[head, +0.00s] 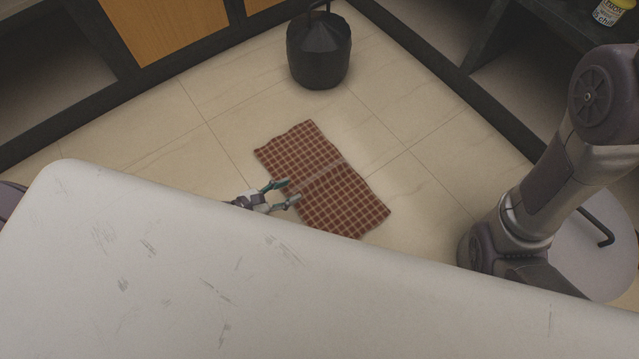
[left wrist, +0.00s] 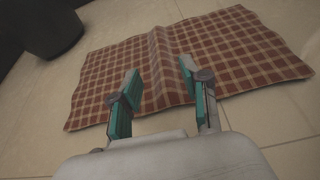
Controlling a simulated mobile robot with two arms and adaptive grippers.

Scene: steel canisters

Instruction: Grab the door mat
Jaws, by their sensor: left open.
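The door mat (head: 325,184) is a reddish-brown checked cloth lying on the tiled floor, with a raised fold across its middle. It fills much of the left wrist view (left wrist: 235,62), where the ridge runs away from me between the fingers. My left gripper (head: 287,194) is open and empty at the mat's left edge, its two fingers reaching over that edge near the ridge. In the left wrist view the teal-padded fingers (left wrist: 160,78) stand apart on either side of the ridge. I cannot tell whether they touch the mat. My right gripper is not in view.
Dark-framed shelving (head: 500,35) lines the right side, with a yellow-capped container (head: 611,12). Bare floor surrounds the mat.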

